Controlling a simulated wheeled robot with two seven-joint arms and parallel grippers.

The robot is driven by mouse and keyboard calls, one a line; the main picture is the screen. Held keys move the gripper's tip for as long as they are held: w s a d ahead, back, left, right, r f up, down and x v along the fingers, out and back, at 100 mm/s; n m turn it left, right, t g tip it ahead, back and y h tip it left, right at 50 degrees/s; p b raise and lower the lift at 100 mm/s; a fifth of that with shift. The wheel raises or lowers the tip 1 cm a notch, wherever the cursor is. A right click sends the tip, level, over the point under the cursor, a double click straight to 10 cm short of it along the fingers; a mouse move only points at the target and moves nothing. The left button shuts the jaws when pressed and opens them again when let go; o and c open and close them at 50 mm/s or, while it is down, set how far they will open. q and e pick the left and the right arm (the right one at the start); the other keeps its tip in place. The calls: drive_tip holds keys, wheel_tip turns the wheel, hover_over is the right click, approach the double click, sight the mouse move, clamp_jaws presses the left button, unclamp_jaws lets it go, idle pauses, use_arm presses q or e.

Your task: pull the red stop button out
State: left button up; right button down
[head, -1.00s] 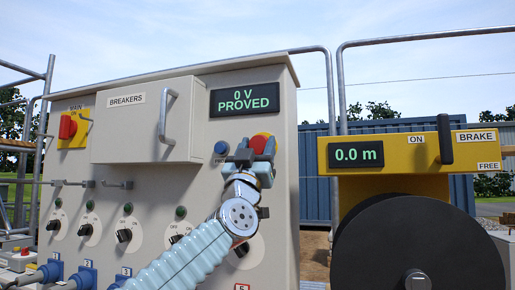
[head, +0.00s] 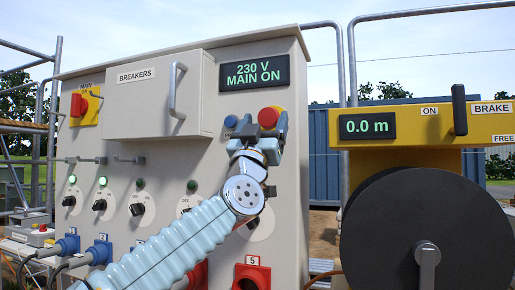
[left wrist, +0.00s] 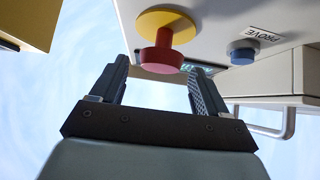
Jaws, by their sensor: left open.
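The red stop button (head: 269,117) is on the front of the grey cabinet, right of a small blue button (head: 231,121) and below the display. In the left wrist view the red button (left wrist: 162,60) stands out from its yellow base (left wrist: 167,22) on a red stem. My left gripper (head: 262,133) is just below the red button in the head view. In the left wrist view its two open fingers point at the button, one to each side, with the button's head at about the tips. I cannot tell whether they touch it. My right gripper is not in view.
The cabinet display (head: 254,73) reads "230 V MAIN ON". A breaker box (head: 150,105) with a handle (head: 177,90) juts out at left. A yellow brake panel (head: 430,126) and a black reel (head: 410,225) stand at right. Breaker knobs and red sockets lie below.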

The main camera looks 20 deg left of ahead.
use_arm(q)
drive_tip(key=b+v, duration=0.4)
drive_tip(key=v, duration=0.8)
drive_tip(key=shift+f+b, duration=0.15)
drive_tip(key=shift+b, duration=0.15)
